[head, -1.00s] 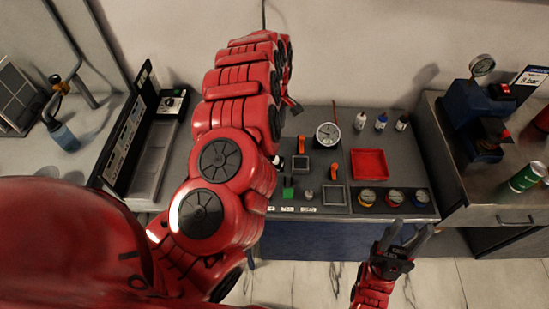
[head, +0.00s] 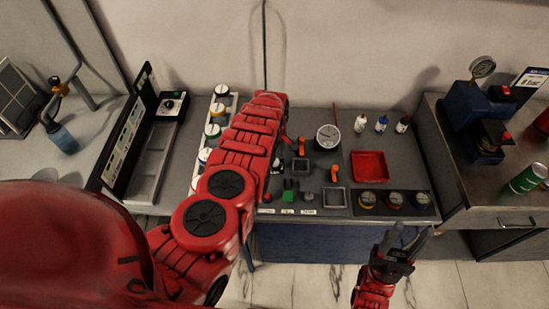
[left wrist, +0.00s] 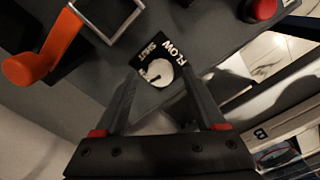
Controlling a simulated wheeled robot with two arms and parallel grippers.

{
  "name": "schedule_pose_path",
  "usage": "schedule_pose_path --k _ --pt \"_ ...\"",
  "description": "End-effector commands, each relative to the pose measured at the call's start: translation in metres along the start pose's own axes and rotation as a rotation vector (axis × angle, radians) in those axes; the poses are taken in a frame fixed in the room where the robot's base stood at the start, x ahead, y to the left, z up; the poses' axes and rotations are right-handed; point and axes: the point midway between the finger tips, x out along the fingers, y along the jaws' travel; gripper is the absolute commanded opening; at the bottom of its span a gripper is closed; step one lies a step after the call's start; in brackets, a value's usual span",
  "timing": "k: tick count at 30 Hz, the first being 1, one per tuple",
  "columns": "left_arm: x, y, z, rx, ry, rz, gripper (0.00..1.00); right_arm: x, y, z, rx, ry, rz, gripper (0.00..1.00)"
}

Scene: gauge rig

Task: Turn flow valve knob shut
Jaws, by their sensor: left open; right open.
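The flow valve knob (left wrist: 158,73) is a round white knob on a black plate marked FLOW and SHUT in the left wrist view. A small dark mark shows on its left side. My left gripper (left wrist: 159,84) is open, its dark fingers on either side of the knob in the picture. I cannot tell whether they touch it. In the head view my left arm hides most of that gripper and the panel's left part. My right gripper (head: 404,240) is open and empty in front of the bench's front edge.
Orange levers (head: 334,173) stand on the panel; one shows close in the left wrist view (left wrist: 50,55), beside a square frame (left wrist: 112,14). A red button (left wrist: 263,9) is also near. A dial gauge (head: 328,136), a red tray (head: 369,165) and bottles stand further right.

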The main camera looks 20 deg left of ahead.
Motion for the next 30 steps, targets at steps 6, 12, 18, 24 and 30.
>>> schedule_pose_path --k 6,12,18,24,30 --pt "0.0072 -0.0013 0.0013 0.001 -0.002 -0.001 0.72 0.0000 0.0000 0.0000 0.000 0.000 0.000 0.50" --pt "0.0068 -0.0009 0.0014 0.001 -0.002 -0.001 0.72 0.0000 0.0000 0.0000 0.000 0.000 0.000 0.50" --pt "0.0066 -0.0008 0.0014 0.001 -0.002 -0.001 0.40 0.0000 0.0000 0.0000 0.000 0.000 0.000 0.50" --pt "0.0067 -0.0008 0.0014 0.001 -0.002 -0.001 0.04 0.0000 0.0000 0.0000 0.000 0.000 0.000 0.50" --pt "0.0066 -0.0008 0.0014 0.003 -0.002 -0.001 0.00 0.0000 0.0000 0.0000 0.000 0.000 0.000 0.50"
